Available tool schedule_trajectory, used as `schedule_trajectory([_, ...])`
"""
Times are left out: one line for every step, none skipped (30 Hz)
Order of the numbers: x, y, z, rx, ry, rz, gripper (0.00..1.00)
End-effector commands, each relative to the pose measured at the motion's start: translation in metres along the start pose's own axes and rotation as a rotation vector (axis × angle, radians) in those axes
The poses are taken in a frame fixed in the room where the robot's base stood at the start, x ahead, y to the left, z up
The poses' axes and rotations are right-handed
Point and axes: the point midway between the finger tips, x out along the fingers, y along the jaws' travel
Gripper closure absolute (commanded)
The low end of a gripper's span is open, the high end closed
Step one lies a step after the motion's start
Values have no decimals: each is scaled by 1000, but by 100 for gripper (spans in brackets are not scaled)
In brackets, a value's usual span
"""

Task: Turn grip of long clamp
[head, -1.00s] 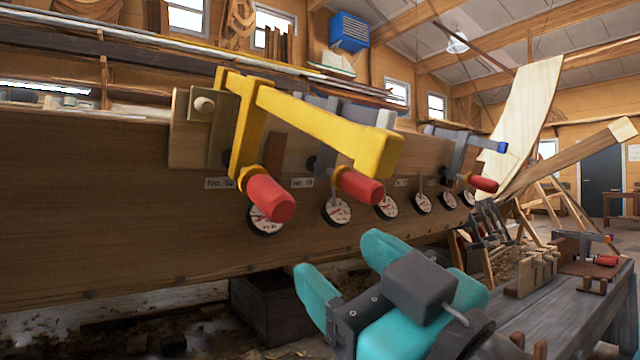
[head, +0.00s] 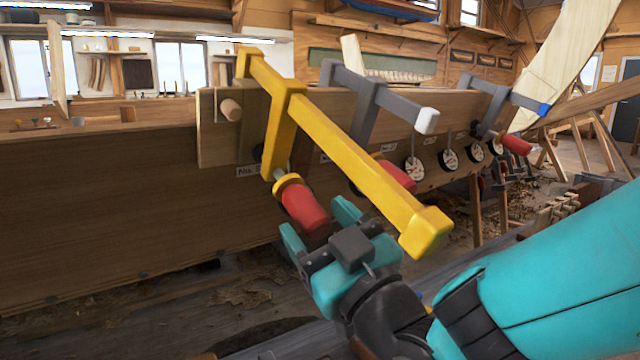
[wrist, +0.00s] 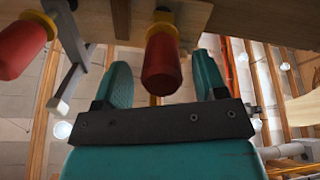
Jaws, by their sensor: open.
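The long clamp (head: 350,150) is yellow; its bar slants down to the right from the plank. Its red grip (head: 305,208) hangs from a yellow collar at the left end, tilted down toward my gripper (head: 317,224). My gripper is open, with one teal finger on each side of the grip's lower end. In the wrist view, a red grip (wrist: 162,65) with a yellow collar shows between the fingertips of my gripper (wrist: 163,72), with gaps on both sides. I cannot tell how deep it sits between them.
A grey clamp with a white tip (head: 427,121) and a grey clamp with a blue tip (head: 543,109) stand further right. Another red grip (head: 398,175) is partly behind the yellow bar. Dial gauges (head: 414,169) line the plank. The yellow bar's end hangs close above my arm.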

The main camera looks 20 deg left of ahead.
Motion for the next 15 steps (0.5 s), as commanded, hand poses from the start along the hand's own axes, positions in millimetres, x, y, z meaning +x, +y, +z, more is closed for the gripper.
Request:
schedule_trajectory([4,3,-5,-1,-2,4,35])
schedule_trajectory([5,4,-4,-2,-3,6,35])
schedule_trajectory([6,5,-4,-3,-5,8,35])
schedule_trajectory([7,5,-3,-4,-5,10,35])
schedule_trajectory([7,6,-3,-4,-5,11,35])
schedule_trajectory([8,6,-3,-5,-4,13,35])
schedule_trajectory([8,6,-2,-6,-4,13,35])
schedule_trajectory([8,6,-2,-6,-4,14,35])
schedule_trajectory([8,6,-2,-6,-4,14,35])
schedule_trajectory([8,6,-1,-7,-4,14,35])
schedule_trajectory([8,6,-1,-7,-4,14,35])
schedule_trajectory([8,6,-1,-7,-4,14,35])
schedule_trajectory([8,5,-1,-6,-4,14,35])
schedule_trajectory([8,5,-1,-6,-4,13,35])
schedule_trajectory([8,5,-1,-6,-4,13,35])
